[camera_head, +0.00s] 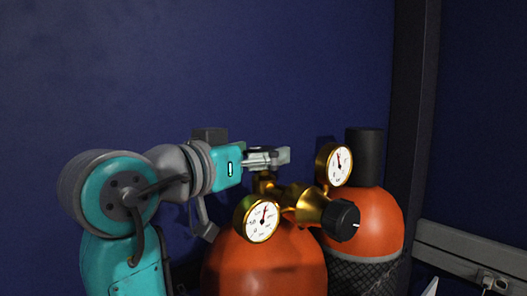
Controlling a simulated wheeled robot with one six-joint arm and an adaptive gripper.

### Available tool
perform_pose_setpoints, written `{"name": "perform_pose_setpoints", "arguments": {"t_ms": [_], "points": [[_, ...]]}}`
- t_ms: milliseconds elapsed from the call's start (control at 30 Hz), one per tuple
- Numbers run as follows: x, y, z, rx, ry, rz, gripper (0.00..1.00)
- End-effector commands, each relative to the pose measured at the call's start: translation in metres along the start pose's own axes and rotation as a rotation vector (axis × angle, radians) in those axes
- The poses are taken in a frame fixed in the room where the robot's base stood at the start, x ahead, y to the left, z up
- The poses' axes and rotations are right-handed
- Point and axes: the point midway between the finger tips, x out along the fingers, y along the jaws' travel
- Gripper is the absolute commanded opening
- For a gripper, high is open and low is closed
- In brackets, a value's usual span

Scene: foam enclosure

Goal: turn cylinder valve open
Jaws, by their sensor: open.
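An orange gas cylinder (268,268) stands upright in the lower middle of the head view. A brass valve and regulator body (293,196) sits on its top, with a black knob (342,220) on the right end. A lower white gauge (262,222) and an upper white gauge (339,163) are attached to the brass. My gripper (284,156) points right, just above the brass valve stem (264,183). Its jaws are open, seen nearly edge-on. I cannot tell whether they touch the valve. No separate valve handwheel can be made out near the fingers.
A second orange cylinder (378,225) with a dark cap and black mesh sleeve stands behind right. A blue wall (250,60) rises behind. A dark post (411,110) and a grey rail with a socket (465,250) are at right. Space above the gripper is clear.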

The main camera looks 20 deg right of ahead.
Motion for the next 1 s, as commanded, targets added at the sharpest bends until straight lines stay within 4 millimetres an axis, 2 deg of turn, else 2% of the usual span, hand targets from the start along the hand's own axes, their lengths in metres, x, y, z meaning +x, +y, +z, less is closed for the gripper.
{"name": "perform_pose_setpoints", "arguments": {"t_ms": [200, 467, 500, 733, 1000], "points": [[0.015, 0.0, 0.0, 0.0, 0.0, 0.0, 0.81], [0.016, 0.0, 0.0, 0.0, 0.0, -0.001, 0.81], [0.016, 0.0, 0.0, 0.0, -0.001, -0.001, 0.78], [0.016, 0.0, 0.0, 0.0, -0.001, -0.001, 0.21], [0.017, 0.001, 0.0, 0.003, -0.002, -0.049, 0.2]]}}
